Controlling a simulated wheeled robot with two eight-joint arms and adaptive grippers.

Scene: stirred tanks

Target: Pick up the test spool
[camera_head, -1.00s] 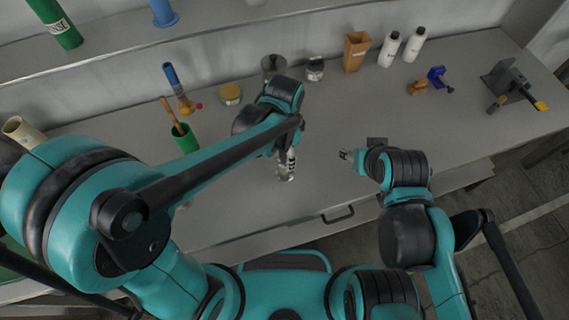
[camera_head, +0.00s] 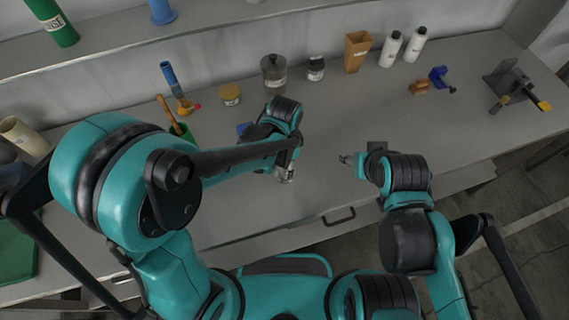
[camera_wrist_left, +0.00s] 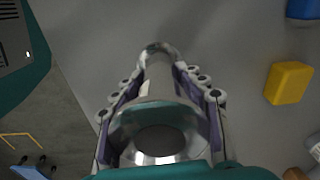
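The test spool, a shiny metal cylinder with a wide round end and a dark hole, stands between the fingers of my left gripper (camera_wrist_left: 160,80). Its open end (camera_wrist_left: 160,142) faces the left wrist camera, close to the palm. The purple pads lie along both sides of the spool; whether they press on it is not clear. In the head view the left gripper (camera_head: 286,168) is low over the grey bench near its front edge, and the spool's lower end (camera_head: 287,179) shows just below it. My right gripper (camera_head: 346,158) is to the right, small, with its opening unclear.
A yellow block (camera_wrist_left: 288,83) lies to the right in the left wrist view. A lidded jar (camera_head: 274,72), a yellow-lidded tin (camera_head: 230,95), a wooden box (camera_head: 357,51) and white bottles (camera_head: 391,48) stand along the back. The bench (camera_head: 440,140) is clear at middle right.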

